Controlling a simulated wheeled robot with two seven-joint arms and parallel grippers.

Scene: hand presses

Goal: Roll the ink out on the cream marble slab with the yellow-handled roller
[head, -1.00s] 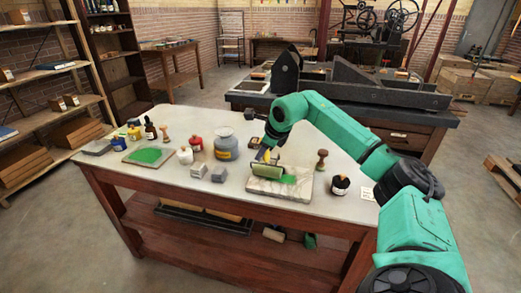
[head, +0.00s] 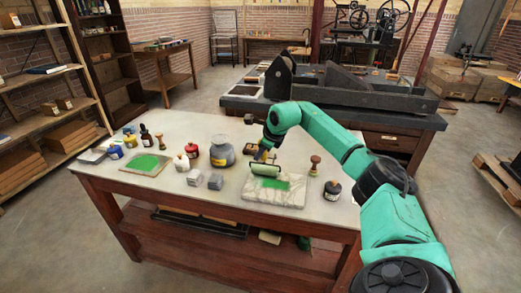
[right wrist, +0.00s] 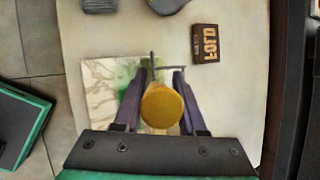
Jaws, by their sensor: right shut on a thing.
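The cream marble slab (head: 254,194) lies near the table's front edge, with a patch of green ink (head: 274,183) on it. The roller (head: 266,170) has a green-coated drum and is at the slab's far side; I cannot tell whether the drum touches the slab. My right gripper (head: 265,153) is shut on its yellow handle (right wrist: 162,106), which points up at the camera in the right wrist view. The slab (right wrist: 98,88) there shows grey veins and a green smear, partly hidden by the fingers. My left gripper is not in view.
A big grey jar (head: 222,155), small bottles and grey blocks (head: 205,180) stand between. A wooden-handled tool (head: 315,166) and a dark jar (head: 332,190) stand at the right. A lettered dark box (right wrist: 205,44) lies near the roller.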

